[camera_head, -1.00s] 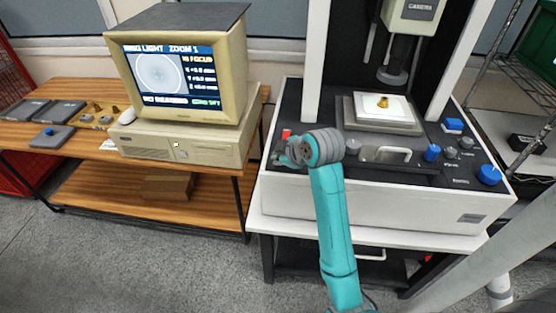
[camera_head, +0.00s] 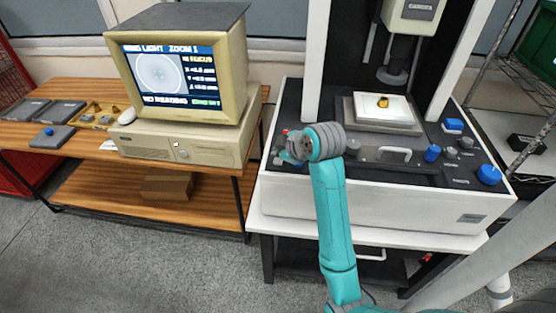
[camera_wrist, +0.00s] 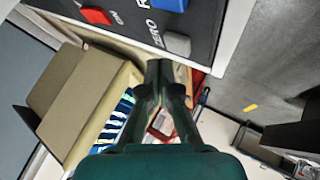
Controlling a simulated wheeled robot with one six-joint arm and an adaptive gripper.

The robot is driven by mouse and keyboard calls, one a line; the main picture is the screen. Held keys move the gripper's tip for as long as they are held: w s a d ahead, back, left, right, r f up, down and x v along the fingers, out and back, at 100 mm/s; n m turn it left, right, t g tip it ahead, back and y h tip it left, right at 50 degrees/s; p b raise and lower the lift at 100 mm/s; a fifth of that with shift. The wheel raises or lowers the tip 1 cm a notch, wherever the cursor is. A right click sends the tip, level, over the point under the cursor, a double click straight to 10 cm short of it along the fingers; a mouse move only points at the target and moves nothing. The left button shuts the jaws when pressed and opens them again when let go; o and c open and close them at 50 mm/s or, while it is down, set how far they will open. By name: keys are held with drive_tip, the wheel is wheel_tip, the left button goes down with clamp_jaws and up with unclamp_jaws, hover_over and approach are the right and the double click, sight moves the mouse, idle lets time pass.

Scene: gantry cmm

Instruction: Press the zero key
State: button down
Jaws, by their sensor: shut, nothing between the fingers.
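In the wrist view the zero key (camera_wrist: 177,43) is a small grey block on the dark panel, with the word ZERO printed beside it. My gripper (camera_wrist: 165,68) is shut and empty, its fingertips appearing just below the grey key in that view. I cannot tell whether they touch it. In the head view my gripper (camera_head: 288,157) is at the left front of the machine's dark panel (camera_head: 345,170), partly hidden by my wrist. The zero key cannot be made out there.
A red key (camera_wrist: 96,15) and a blue key (camera_wrist: 170,4) are near the zero key. The machine's stage (camera_head: 385,128) holds a small brass part (camera_head: 383,102). A monitor (camera_head: 180,75) stands left on a wooden bench (camera_head: 90,92). Blue knobs (camera_head: 489,175) are at the panel's right.

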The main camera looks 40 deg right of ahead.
sight(279, 162)
drive_tip(key=shift+r, duration=2.5)
